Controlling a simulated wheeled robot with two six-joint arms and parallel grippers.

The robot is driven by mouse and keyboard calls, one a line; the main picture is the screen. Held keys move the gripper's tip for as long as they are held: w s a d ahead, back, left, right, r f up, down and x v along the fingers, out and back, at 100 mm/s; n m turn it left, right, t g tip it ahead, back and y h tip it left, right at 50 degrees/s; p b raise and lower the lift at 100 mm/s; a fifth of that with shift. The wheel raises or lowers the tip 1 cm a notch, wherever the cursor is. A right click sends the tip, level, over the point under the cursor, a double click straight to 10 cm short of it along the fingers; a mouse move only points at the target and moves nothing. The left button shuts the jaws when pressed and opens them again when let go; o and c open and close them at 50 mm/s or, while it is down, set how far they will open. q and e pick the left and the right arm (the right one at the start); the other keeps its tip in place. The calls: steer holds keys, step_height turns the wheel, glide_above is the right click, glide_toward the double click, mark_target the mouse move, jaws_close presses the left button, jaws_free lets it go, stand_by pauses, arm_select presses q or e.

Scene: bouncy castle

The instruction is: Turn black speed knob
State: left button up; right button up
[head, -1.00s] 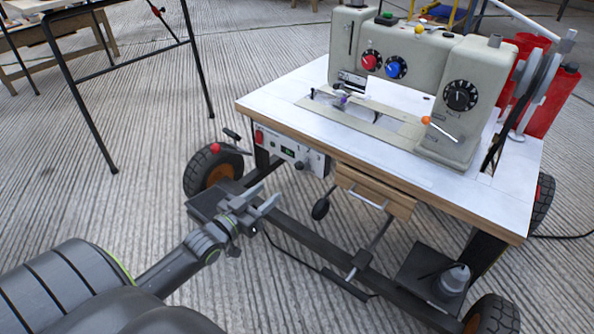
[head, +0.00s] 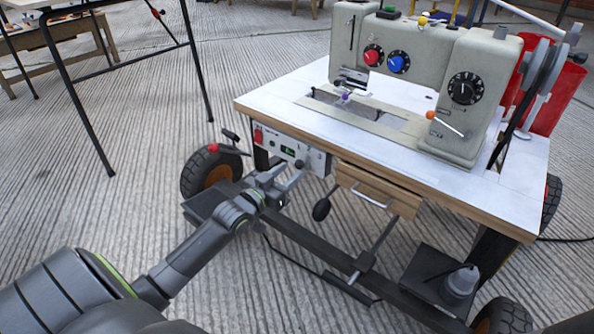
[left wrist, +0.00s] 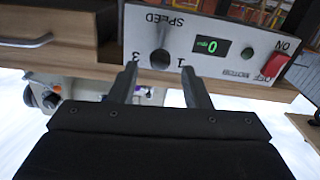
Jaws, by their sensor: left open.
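The white control panel (head: 282,149) hangs under the front edge of the sewing table. Its black speed knob (head: 300,164) is small in the head view and partly crowded by my gripper. In the left wrist view the panel appears upside down, with the round dark speed knob (left wrist: 160,59) below the word SPEED, between the marks 3 and 1. My left gripper (head: 290,175) is open and empty in front of the panel. In the wrist view its two fingertips (left wrist: 159,73) lie either side of the knob's line, apart from it; the remaining depth is unclear.
A red switch (left wrist: 273,66) and a green display (left wrist: 209,46) reading 0 share the panel. A wooden drawer (head: 378,190) with a metal handle is beside it. The sewing machine (head: 465,100) stands on the white tabletop. A wheel (head: 208,170) and red-knobbed lever are left.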

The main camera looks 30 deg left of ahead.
mark_target(297, 165)
arm_select(q)
steer(key=shift+w+d+b, duration=0.15)
steer(key=shift+w+b, duration=0.65)
steer(key=shift+w, duration=1.3)
steer(key=shift+f, duration=0.1)
jaws_close()
